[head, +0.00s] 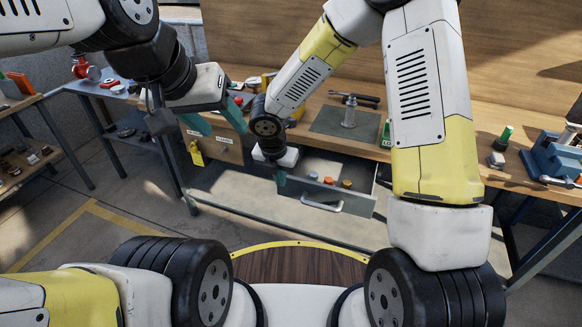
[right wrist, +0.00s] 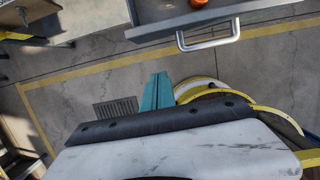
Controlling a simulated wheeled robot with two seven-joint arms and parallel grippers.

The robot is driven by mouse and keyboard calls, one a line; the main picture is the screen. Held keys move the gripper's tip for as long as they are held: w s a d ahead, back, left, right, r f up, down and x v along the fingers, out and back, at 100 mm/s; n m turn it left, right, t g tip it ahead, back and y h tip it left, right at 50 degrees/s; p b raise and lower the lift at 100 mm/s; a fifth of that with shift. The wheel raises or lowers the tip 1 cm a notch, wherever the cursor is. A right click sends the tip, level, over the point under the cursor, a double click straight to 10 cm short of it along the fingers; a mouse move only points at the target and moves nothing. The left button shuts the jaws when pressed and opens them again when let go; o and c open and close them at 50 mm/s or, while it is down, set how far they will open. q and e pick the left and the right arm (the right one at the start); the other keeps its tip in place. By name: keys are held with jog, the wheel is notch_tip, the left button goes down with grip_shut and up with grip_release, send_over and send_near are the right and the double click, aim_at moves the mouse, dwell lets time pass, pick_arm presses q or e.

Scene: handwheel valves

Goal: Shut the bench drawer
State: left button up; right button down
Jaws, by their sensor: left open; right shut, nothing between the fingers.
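The bench drawer (head: 352,202) stands pulled out below the wooden worktop, with several small red, orange and yellow pieces inside. Its pale bar handle (head: 322,206) is on the front panel, and it also shows at the top of the right wrist view (right wrist: 208,40). My right gripper (head: 280,179) is shut and empty, pointing down near the drawer's left front corner. Its teal fingers (right wrist: 157,92) are together, apart from the handle in the right wrist view. My left gripper (head: 216,120) is open and empty, left of the drawer and in front of the bench.
The worktop (head: 318,108) holds a grey mat with a metal fitting (head: 349,112), tools and a blue vise (head: 556,155). A side table (head: 112,88) stands at the left. Floor before the drawer is clear.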

aim_at(289, 186)
jog(key=w+f, duration=0.1)
jog(key=f, duration=0.2)
jog(key=w+d+f, duration=0.1)
jog(key=w+f, duration=0.1)
jog(key=f, duration=0.1)
jog(key=w+f, duration=0.2)
jog(key=f, duration=0.1)
jog(key=shift+w+d+f, duration=0.2)
jog(key=shift+d, duration=0.2)
jog(key=shift+w+d, duration=0.1)
jog(key=shift+w, duration=0.25)
jog(key=shift+w, duration=0.1)
